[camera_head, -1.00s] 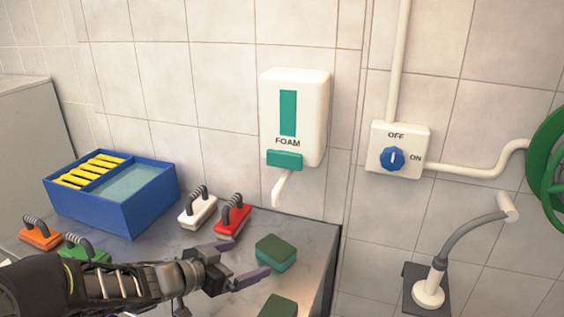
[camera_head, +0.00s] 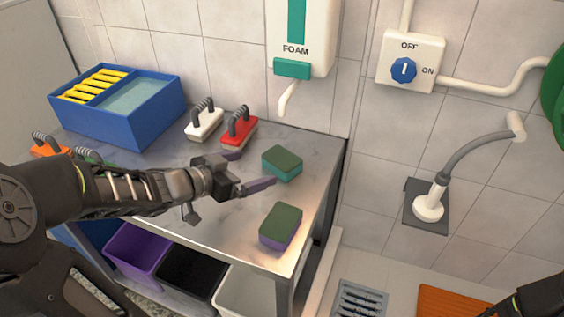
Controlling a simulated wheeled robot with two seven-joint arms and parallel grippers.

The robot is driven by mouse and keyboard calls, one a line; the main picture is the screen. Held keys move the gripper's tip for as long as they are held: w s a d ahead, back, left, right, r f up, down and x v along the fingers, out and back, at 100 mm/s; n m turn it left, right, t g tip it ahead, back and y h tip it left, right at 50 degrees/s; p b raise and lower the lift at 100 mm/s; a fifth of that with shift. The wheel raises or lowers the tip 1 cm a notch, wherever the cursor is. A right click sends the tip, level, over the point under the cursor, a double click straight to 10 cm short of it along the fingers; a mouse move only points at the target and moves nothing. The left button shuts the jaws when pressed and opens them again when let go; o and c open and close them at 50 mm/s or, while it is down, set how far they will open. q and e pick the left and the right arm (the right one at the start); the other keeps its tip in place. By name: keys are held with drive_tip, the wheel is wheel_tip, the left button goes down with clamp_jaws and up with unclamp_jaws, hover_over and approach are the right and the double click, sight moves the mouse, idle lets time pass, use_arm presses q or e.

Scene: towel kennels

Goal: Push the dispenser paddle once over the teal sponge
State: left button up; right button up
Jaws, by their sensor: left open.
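The teal sponge (camera_head: 282,163), with a dark green top and teal sides, lies on the grey counter. My left gripper (camera_head: 256,167) is open and empty just left of it, with its near fingertip close to the sponge's front left edge. I cannot tell whether they touch. The white FOAM dispenser (camera_head: 318,45) hangs on the tiled wall above and behind the sponge, its top cut off. Its teal paddle (camera_head: 292,69) is at the lower front, and a white spout (camera_head: 288,98) points down below it. A dark arm part of mine shows at bottom right; its gripper is out of view.
A second sponge (camera_head: 281,227) with a purple base lies nearer the front. A red brush (camera_head: 240,128) and a white brush (camera_head: 204,122) stand behind the gripper. A blue bin (camera_head: 118,120) stands at the counter's back left. A wall dial (camera_head: 403,70) is right of the dispenser.

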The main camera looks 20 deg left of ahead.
use_arm(q)
drive_tip(key=shift+c, duration=0.3)
